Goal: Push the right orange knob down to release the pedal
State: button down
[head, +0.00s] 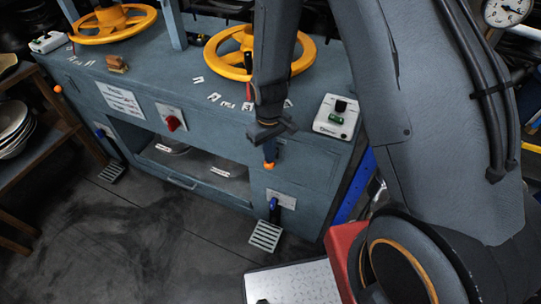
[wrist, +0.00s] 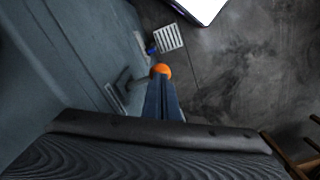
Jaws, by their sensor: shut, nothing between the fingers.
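The right orange knob (head: 269,165) is on the front of the blue-grey press cabinet, just below my gripper. In the wrist view the orange knob (wrist: 161,69) shows right at the end of my fingers. My gripper (head: 269,155) points down with its fingers shut and empty; they also show in the wrist view (wrist: 162,84). Whether the tips touch the knob I cannot tell. The right pedal (head: 266,236) is a slotted metal plate low in front of the cabinet, below a blue lever (head: 274,210). The pedal (wrist: 169,38) also shows beyond the knob in the wrist view.
A left orange knob (head: 57,89) and a left pedal (head: 112,172) are at the cabinet's other end. Yellow handwheels (head: 301,60) and a control box with a green button (head: 336,117) are on top. Dark floor (head: 150,250) in front is clear.

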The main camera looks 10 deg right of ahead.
jog(key=shift+r+p, duration=1.75)
jog(key=shift+r, duration=0.95)
jog(key=shift+r, duration=0.2)
jog(key=s+d+r+m, duration=0.1)
jog(key=s+d+r, duration=0.2)
jog(key=r, duration=0.3)
jog(key=s+d+r+m+t, duration=0.1)
jog(key=s+d+r+m, duration=0.1)
jog(key=s+r, duration=0.3)
jog(key=s+d+r+m+b, duration=0.1)
jog(key=s+d+r, duration=0.3)
jog(key=r, duration=0.4)
jog(key=shift+d+m, duration=0.35)
jog(key=shift+m, duration=0.25)
